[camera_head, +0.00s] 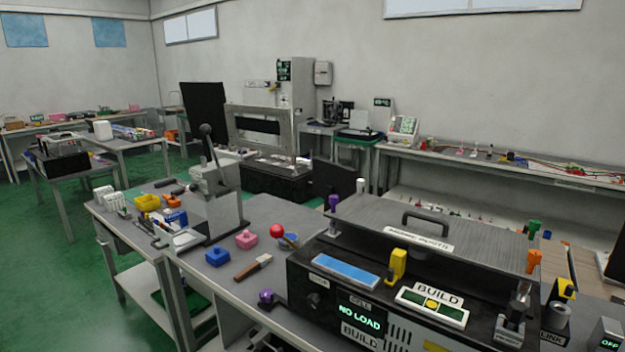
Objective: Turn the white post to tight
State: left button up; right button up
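The white post (361,186) is a small upright peg with a white top at the back left corner of the black and grey machine (395,216) on the bench. It stands behind a purple post (333,203). Its lower part is partly hidden by the machine's top plate. A green post (533,228) and an orange post (533,261) stand at the machine's right end. Neither of my grippers shows in the head view, and nothing is touching the white post.
The machine's top has a black handle (428,217), and a yellow lever (396,266) and a display reading "NO LOAD" (360,310) are at its front. A red ball knob (277,231), blue and pink blocks and a brush lie left of it. A lever press (212,190) stands further left.

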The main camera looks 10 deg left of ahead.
aim_at(361, 182)
jog(key=i+j, duration=0.15)
jog(key=j, duration=0.15)
jog(key=i+j, duration=0.15)
jog(key=j, duration=0.2)
jog(key=i+j, duration=0.15)
jog(key=j, duration=0.15)
jog(key=i+j, duration=0.15)
jog(key=j, duration=0.2)
jog(key=z, duration=0.85)
